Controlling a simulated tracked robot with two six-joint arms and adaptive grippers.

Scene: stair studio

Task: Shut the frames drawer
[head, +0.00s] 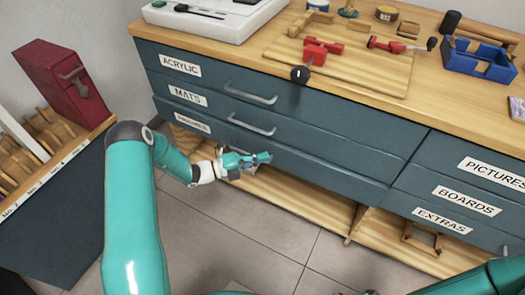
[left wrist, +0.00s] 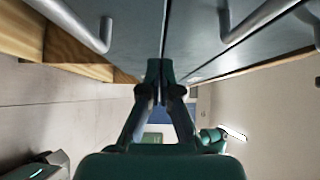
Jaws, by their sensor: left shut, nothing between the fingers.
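The frames drawer (head: 320,172) is the lowest of the three dark blue-grey drawers on the left of the cabinet. In the left wrist view the closed fingertips (left wrist: 160,68) point at dark drawer fronts, with metal handles on both sides; contact is unclear.
The mats drawer (head: 187,97) and acrylic drawer (head: 180,66) above look flush. A wooden shelf (head: 300,205) runs below. The worktop holds a wooden board (head: 375,75), red tools and a blue tray (head: 478,65). A red box (head: 62,82) stands left. Tiled floor is clear in front.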

